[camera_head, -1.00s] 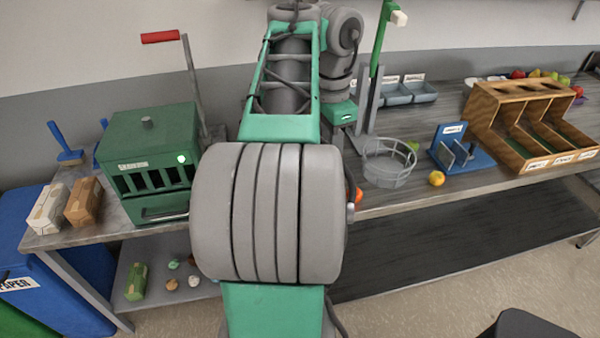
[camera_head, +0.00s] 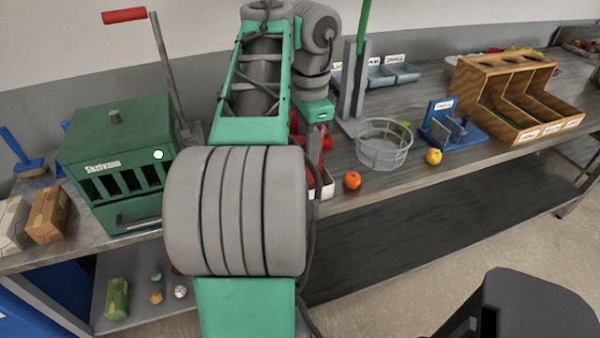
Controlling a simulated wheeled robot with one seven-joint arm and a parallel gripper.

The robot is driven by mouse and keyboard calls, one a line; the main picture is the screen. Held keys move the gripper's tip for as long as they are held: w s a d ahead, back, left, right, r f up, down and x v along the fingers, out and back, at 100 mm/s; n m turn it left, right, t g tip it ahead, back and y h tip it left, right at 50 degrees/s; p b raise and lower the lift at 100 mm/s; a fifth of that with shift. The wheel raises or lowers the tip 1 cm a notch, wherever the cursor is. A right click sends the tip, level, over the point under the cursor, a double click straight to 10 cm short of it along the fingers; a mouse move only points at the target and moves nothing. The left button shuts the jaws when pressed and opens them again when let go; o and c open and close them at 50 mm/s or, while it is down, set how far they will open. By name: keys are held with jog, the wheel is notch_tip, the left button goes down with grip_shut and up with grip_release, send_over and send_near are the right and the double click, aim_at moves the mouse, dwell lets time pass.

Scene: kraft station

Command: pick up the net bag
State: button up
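I cannot pick out a net bag for certain. A red thing (camera_head: 314,150), partly hidden behind my arm, stands on the bench near the middle, with a pale tray-like edge below it. Whether it is a net bag is unclear. A small green package (camera_head: 117,298) lies on the lower shelf at the left. My arm fills the middle of the view, its wrist above the bench beside the red thing.
A green slotted box (camera_head: 115,150) with a red-handled lever stands left of my arm. A wire basket (camera_head: 384,145), an orange fruit (camera_head: 352,180), a yellow fruit (camera_head: 433,156) and a wooden divided rack (camera_head: 510,90) are to the right. A dark object (camera_head: 520,312) fills the lower right corner.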

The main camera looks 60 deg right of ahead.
jog(key=shift+c, duration=0.2)
grip_shut()
dwell(1.2)
